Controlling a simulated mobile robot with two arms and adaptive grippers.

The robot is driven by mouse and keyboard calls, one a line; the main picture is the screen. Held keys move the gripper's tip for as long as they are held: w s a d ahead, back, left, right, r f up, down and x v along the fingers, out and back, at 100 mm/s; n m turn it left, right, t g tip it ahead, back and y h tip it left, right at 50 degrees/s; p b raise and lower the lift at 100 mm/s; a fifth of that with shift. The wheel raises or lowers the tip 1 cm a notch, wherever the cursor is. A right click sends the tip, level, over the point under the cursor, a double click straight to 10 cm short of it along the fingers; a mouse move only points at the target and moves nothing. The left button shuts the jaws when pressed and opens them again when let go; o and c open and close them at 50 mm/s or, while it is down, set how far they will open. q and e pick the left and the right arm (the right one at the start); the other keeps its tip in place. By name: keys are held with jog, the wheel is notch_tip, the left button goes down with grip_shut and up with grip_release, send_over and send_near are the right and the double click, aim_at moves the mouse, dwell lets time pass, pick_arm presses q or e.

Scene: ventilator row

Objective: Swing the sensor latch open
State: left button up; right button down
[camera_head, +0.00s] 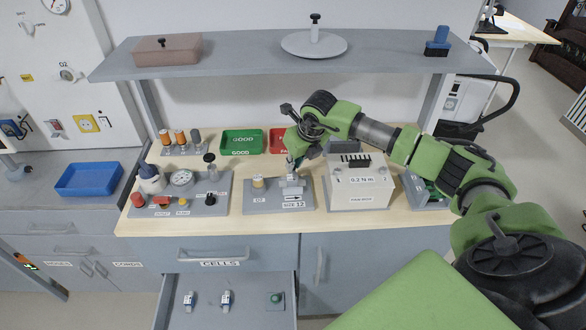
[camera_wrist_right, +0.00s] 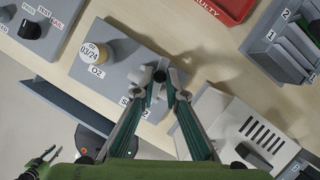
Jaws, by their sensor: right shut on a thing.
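A grey sensor block (camera_head: 262,208) lies on the wooden bench, with a tan round cell marked O2 on its left half and a SIZE 12 label at its front right. My right gripper (camera_head: 291,172) comes down from above at the block's right end. In the right wrist view, its fingertips (camera_wrist_right: 161,88) are closed in around a small dark-ended grey part, which seems to be the sensor latch (camera_wrist_right: 160,75). The fingers hide most of it, so its angle is unclear. A small green and black shape at that view's lower left may be my left gripper (camera_wrist_right: 42,162); its jaws are unclear.
A white tester box (camera_head: 359,190) marked 0.2 N m stands close right of the block. A grey panel (camera_head: 218,189) with gauge and knobs is on the left. Green and red trays lie behind, under a shelf (camera_head: 250,60). The CELLS drawer (camera_head: 240,300) is open below.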

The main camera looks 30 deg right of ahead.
jog(key=n+y+b, duration=0.1)
jog(key=n+b, duration=0.1)
jog(key=d+n+b, duration=0.1)
jog(key=n+b, duration=0.1)
jog(key=shift+w+d+f+y, duration=0.1)
jog(key=shift+d+f+y, duration=0.05)
jog(key=shift+y, duration=0.25)
jog(key=n+b, duration=0.2)
jog(key=n, duration=0.1)
jog(key=shift+w+d+g+y, duration=0.1)
jog(key=shift+d+g+y, duration=0.2)
jog(key=shift+y, duration=0.1)
jog(key=shift+w+d+r+n+g+y+b, duration=0.15)
jog(key=shift+n+g+y+b, duration=0.15)
jog(key=shift+n, duration=0.6)
jog(key=shift+w+d+r+n+g+y+b, duration=0.15)
jog(key=shift+n+b, duration=0.25)
jog(key=shift+n, duration=0.5)
jog(key=shift+s+f, duration=0.1)
jog(key=c, duration=2)
grip_release()
jog(key=shift+c, duration=0.2)
jog(key=v, duration=0.7)
jog(key=shift+r, duration=0.2)
